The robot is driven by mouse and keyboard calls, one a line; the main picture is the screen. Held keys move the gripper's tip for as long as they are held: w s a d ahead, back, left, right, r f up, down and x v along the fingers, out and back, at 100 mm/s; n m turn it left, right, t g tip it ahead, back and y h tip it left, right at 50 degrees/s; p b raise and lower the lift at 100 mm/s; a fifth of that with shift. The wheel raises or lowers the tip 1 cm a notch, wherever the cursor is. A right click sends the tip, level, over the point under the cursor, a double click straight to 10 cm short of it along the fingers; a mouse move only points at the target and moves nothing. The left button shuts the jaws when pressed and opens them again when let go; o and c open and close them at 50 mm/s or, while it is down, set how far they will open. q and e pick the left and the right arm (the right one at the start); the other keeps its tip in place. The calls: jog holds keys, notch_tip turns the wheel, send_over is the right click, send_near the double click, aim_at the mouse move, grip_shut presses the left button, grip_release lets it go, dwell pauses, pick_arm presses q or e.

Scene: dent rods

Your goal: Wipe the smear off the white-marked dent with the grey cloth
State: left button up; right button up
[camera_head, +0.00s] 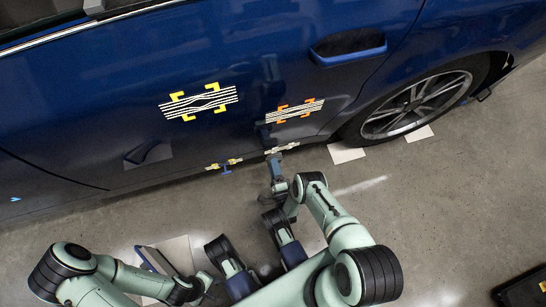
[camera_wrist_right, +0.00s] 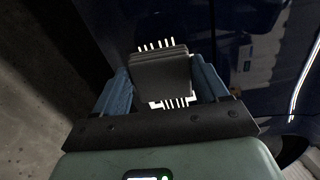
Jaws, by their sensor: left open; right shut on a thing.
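The white-marked dent shows low on the blue car door in the head view (camera_head: 282,148). In the right wrist view its white marks (camera_wrist_right: 178,103) stick out above and below a dark grey folded cloth (camera_wrist_right: 160,75). My right gripper (camera_wrist_right: 160,88) is shut on the cloth, with a blue finger on either side. The cloth covers the middle of the marked spot; I cannot tell whether it touches the panel. The smear is hidden or too small to see. My left gripper (camera_head: 203,284) is open, low at the left above the floor, away from the car.
Other dents have yellow marks (camera_head: 198,101), orange marks (camera_head: 295,110) and low yellow marks (camera_head: 224,164). A wheel (camera_head: 415,105) stands at the right, with white sheets (camera_head: 346,153) on the floor. A pale panel (camera_head: 175,254) lies near my left arm. A dark case (camera_head: 525,290) is bottom right.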

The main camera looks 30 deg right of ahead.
aim_at(280, 162)
jog(key=shift+x, duration=0.95)
dwell(0.4)
jog(key=shift+s+d, duration=0.25)
jog(key=shift+d, duration=0.5)
jog(key=shift+s+d, duration=0.25)
jog(key=shift+d, duration=0.55)
jog(key=shift+s+d, duration=0.2)
jog(key=shift+d, duration=0.95)
jog(key=shift+s+d, duration=0.2)
jog(key=shift+d, duration=0.95)
jog(key=shift+w+a+r, duration=0.1)
jog(key=shift+w+a, duration=0.25)
jog(key=shift+a, duration=0.95)
jog(key=shift+w+a, duration=0.35)
jog(key=shift+a, duration=0.95)
jog(key=shift+w+a+r, duration=0.1)
jog(key=shift+w+a, duration=0.25)
jog(key=shift+a, duration=0.95)
jog(key=shift+s+f, duration=0.1)
